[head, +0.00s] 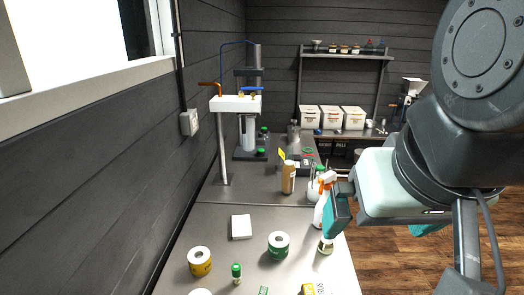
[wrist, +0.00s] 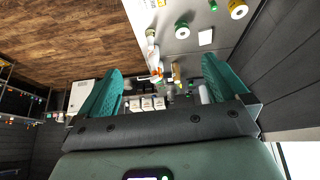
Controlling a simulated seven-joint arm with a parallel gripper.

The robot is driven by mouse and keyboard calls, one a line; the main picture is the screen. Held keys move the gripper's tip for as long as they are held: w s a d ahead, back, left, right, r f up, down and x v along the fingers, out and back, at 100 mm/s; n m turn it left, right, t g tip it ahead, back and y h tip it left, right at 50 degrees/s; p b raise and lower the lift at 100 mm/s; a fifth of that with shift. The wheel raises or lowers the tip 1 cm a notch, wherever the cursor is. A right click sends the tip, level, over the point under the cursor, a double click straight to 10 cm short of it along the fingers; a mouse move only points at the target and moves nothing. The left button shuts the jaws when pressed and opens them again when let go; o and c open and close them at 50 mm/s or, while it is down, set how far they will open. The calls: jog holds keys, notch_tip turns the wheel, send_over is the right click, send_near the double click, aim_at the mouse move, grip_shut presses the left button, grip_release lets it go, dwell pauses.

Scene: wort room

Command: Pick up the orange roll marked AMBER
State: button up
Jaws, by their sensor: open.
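The orange roll (head: 200,262) stands upright at the front left of the steel counter, with a white top with a dark centre hole. Its side is yellow-orange; I cannot read its marking. It also shows at the top edge of the wrist view (wrist: 238,9). A similar green roll (head: 279,245) stands to its right, also in the wrist view (wrist: 182,31). My gripper (head: 383,222) is raised at the right of the head view, well apart from the orange roll. Its teal fingers are spread in the wrist view (wrist: 161,66), with nothing held between them.
A white block (head: 241,227) lies behind the rolls. A small green-capped vial (head: 237,273) stands between them. A spray bottle (head: 323,201) and a brown bottle (head: 288,177) stand towards the right edge. A tap stand (head: 236,104) rises at the back. The wall borders the left.

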dwell(0.4)
jog(key=w+a+f+m+g+y, duration=0.55)
jog(key=a+f+y, duration=0.25)
jog(key=a+f, duration=0.35)
jog(key=w+a+f+m+g+y, duration=0.5)
jog(key=a+f+y, duration=0.3)
jog(key=a+f, duration=0.4)
jog(key=f+m+t, duration=0.2)
jog(key=f+m, duration=0.1)
jog(key=f, duration=0.3)
jog(key=w+a+f+m+t+y, duration=0.1)
jog(key=f+m+t, duration=0.2)
jog(key=f, duration=0.3)
jog(key=w+f+m+t, duration=0.1)
jog(key=f+m+t, duration=0.2)
jog(key=f, duration=0.3)
jog(key=shift+w+a+f+m+y, duration=0.15)
jog(key=shift+w+m+y, duration=0.1)
jog(key=shift+m+y, duration=0.2)
jog(key=shift+f, duration=0.5)
jog(key=a, duration=0.5)
jog(key=shift+w+r, duration=0.1)
jog(key=shift+w, duration=0.3)
jog(key=c, duration=1.1)
